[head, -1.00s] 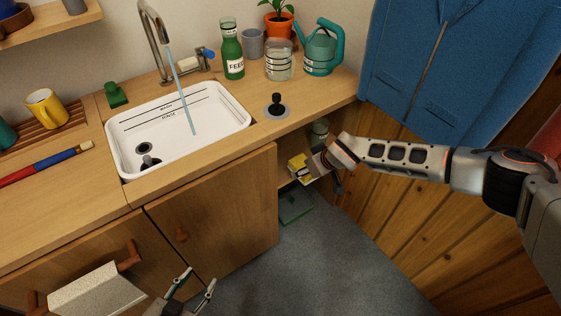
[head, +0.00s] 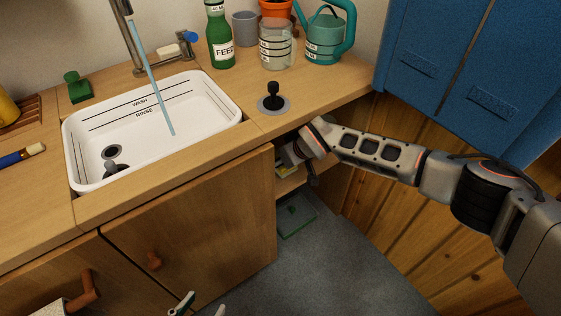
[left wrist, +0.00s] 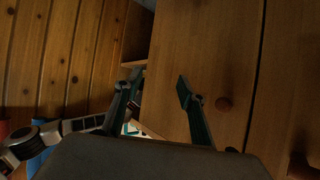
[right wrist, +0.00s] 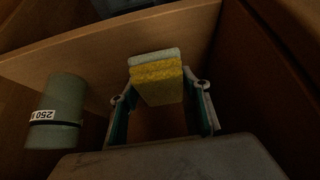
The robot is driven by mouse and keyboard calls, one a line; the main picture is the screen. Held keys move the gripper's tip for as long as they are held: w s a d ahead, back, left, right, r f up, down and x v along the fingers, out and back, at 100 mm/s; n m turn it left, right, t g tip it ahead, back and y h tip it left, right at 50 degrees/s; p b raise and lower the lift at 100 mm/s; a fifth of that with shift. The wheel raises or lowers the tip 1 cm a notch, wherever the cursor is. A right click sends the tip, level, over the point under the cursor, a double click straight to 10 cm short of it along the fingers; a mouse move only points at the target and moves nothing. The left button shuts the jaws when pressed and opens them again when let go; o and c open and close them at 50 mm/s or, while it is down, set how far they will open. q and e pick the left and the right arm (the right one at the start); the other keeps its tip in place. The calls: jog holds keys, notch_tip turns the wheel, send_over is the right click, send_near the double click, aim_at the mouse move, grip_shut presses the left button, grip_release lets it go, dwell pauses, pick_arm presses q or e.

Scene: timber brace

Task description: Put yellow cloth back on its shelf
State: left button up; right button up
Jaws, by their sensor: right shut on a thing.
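The yellow cloth (right wrist: 157,82), a folded block with a pale layer on top, sits between the fingers of my right gripper (right wrist: 160,108) in the right wrist view. That gripper is shut on it. In the head view my right gripper (head: 303,163) reaches into the open end of the cabinet under the counter, and only a little of the cloth (head: 286,169) shows. The wooden shelf (head: 290,184) is just below it; I cannot tell if the cloth touches it. My left gripper (left wrist: 158,92) is open and empty near the cabinet doors.
A jar with a label (right wrist: 57,112) stands left of the cloth in the right wrist view. A green tray-like object (head: 297,217) lies low beneath the shelf. The sink (head: 150,130) has running water.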

jog(key=f, duration=0.3)
jog(key=shift+w+a+b, duration=0.1)
jog(key=shift+a+b, duration=0.15)
jog(key=shift+b, duration=0.05)
jog(key=shift+w+a, duration=0.15)
jog(key=shift+w, duration=0.15)
jog(key=shift+w+r, duration=0.2)
jog(key=shift+r, duration=0.4)
jog(key=shift+f, duration=0.4)
jog(key=o, duration=1.1)
pick_arm(q)
jog(key=shift+w+d+r, duration=0.3)
jog(key=shift+d, duration=0.3)
pick_arm(e)
jog(key=shift+r, duration=0.1)
